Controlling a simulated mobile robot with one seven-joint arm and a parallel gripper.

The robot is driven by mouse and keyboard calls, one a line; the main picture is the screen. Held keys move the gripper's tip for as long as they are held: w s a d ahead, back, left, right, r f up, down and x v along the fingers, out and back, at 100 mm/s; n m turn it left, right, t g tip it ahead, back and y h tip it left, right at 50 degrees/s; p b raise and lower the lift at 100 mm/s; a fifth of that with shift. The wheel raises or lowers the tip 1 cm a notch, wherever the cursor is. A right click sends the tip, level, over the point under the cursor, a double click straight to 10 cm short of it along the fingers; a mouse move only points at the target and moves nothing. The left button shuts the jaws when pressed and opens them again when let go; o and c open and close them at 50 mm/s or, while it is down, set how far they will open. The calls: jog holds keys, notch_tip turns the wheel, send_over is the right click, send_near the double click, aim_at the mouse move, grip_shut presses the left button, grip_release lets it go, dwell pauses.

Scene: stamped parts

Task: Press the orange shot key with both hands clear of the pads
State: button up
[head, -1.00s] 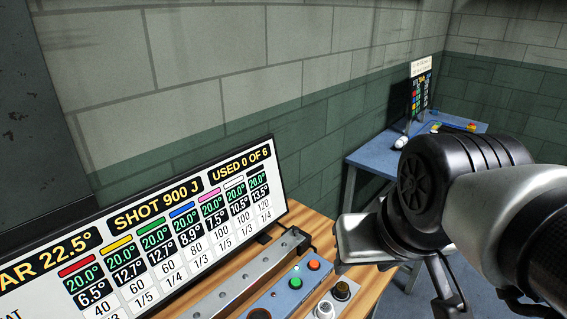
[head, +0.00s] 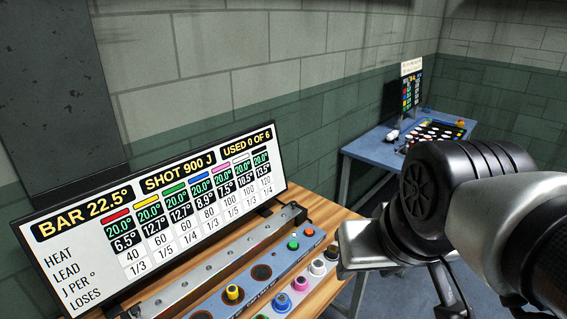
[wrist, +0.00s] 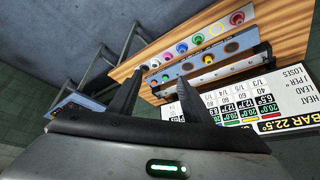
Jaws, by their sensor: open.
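The orange shot key (head: 308,232) is a small round button near the far end of the blue-grey panel (head: 251,291), beside a green button (head: 294,245). Dark round pads (head: 261,273) lie along the panel, and a yellow-topped part (head: 233,292) stands on one of them. In the wrist view my gripper (wrist: 160,78) is open and empty, with its two dark fingers apart above the bench, toward the panel's button end. The key is too small there to tell clearly. In the head view my arm is right of the panel, and the fingertips are not clear.
White, pink, blue and dark parts (head: 300,283) stand in a row along the bench's front. A grey rail with holes (head: 215,262) and a display board (head: 150,195) stand behind the panel. A second blue table (head: 385,150) with a tray is at the back right.

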jog(key=shift+w, duration=0.15)
grip_shut()
dwell(1.4)
